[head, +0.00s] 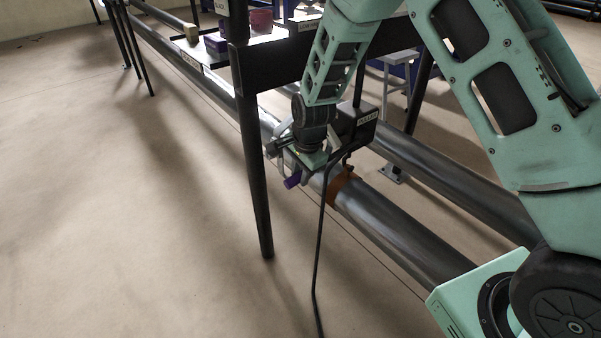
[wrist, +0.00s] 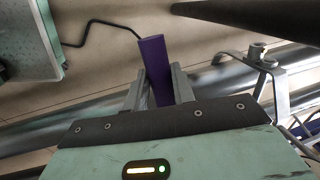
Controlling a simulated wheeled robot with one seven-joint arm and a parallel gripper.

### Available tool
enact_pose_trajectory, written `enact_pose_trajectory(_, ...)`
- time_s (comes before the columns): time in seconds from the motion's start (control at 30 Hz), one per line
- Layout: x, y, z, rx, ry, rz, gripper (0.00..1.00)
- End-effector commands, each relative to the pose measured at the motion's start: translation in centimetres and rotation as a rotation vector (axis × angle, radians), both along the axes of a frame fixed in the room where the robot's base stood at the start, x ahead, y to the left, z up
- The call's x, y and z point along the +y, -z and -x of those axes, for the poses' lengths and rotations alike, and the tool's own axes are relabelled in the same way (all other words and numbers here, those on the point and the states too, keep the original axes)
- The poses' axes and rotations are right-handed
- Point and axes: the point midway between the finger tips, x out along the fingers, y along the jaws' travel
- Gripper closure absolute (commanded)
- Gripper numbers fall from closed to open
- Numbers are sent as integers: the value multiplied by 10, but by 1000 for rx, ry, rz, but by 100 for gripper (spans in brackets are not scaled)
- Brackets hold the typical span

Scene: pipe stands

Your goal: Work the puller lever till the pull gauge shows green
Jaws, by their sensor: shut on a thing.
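The puller (head: 357,125) is a dark box with a "PULLER" label, mounted at the frame beside my gripper. Its lever has a purple grip (head: 292,181), which also shows in the wrist view (wrist: 154,62). My gripper (head: 303,168) is shut on this purple grip; in the wrist view the two fingers (wrist: 160,88) stand on either side of it. A hook hangs below the puller at an orange band (head: 343,187) around the pipe. I cannot make out the pull gauge or its colour in either view.
Long grey pipes (head: 405,234) run diagonally under a dark frame (head: 252,170) with legs. A thin black bent rod (head: 319,250) reaches down to the floor near my gripper. The floor at left is clear.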

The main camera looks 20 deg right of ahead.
Motion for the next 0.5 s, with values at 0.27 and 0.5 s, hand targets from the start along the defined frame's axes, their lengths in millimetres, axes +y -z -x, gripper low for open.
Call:
enact_pose_trajectory(0.27, -3, -34, -1, 39, 9, -114, 100)
enact_pose_trajectory(0.5, -9, -69, -2, 82, 10, -249, 100)
